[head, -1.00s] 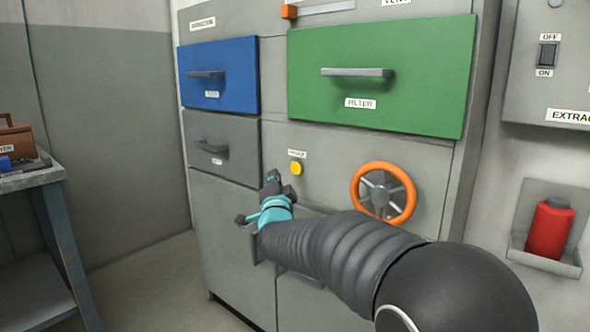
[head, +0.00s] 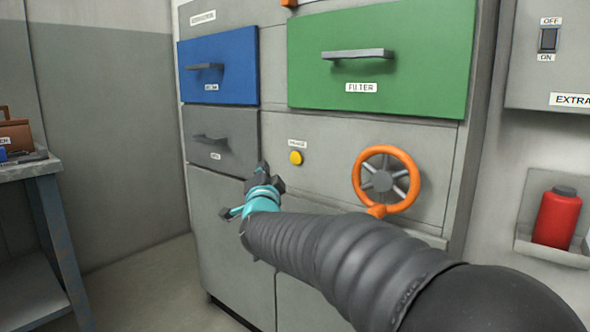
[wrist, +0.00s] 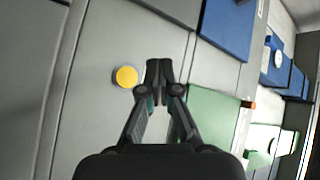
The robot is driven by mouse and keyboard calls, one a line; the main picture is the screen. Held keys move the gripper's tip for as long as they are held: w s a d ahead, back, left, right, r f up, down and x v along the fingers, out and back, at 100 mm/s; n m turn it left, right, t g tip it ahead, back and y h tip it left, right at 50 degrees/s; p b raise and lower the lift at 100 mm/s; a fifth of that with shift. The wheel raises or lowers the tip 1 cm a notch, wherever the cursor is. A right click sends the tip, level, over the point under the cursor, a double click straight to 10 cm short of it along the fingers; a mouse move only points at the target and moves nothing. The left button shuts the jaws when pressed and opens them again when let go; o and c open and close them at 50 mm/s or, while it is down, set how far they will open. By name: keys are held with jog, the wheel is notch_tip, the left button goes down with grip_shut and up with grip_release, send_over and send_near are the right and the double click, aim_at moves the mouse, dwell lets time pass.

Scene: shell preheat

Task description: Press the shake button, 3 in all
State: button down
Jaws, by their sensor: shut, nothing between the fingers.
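The shake button is a round yellow button (head: 296,158) on the grey cabinet front, under a small label (head: 297,143). It also shows in the wrist view (wrist: 126,76), left of my fingertips. My gripper (head: 263,168) is shut and empty. In the head view its tips are to the left of the button and slightly lower. In the wrist view my gripper (wrist: 159,66) has its fingertips together, with a gap in the picture between them and the button. I cannot tell the exact distance from the tips to the panel.
An orange handwheel (head: 386,181) is right of the button. A green filter drawer (head: 420,75), a blue drawer (head: 232,88) and a grey drawer (head: 238,160) surround the panel. A red bottle (head: 557,218) sits in a wall holder at right. A workbench (head: 45,166) stands at left.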

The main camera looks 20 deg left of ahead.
dwell(0.3)
send_near(291, 156)
jog(key=shift+s+a+x, duration=0.1)
jog(key=shift+a+x, duration=0.1)
jog(key=shift+x, duration=0.75)
jog(key=shift+s+a+x, duration=0.1)
jog(key=shift+a+x, duration=0.1)
jog(key=shift+x, duration=0.75)
jog(key=shift+s+a+x, duration=0.1)
jog(key=shift+a+x, duration=0.1)
jog(key=shift+x, duration=0.75)
jog(key=shift+w, duration=0.15)
jog(key=shift+w+d, duration=0.15)
jog(key=shift+w, duration=0.1)
jog(key=shift+w+d+r, duration=0.1)
jog(key=shift+w+d, duration=0.05)
jog(key=shift+w, duration=0.25)
jog(key=shift+s, duration=0.1)
jog(key=shift+s+a, duration=0.3)
jog(key=shift+s, duration=0.4)
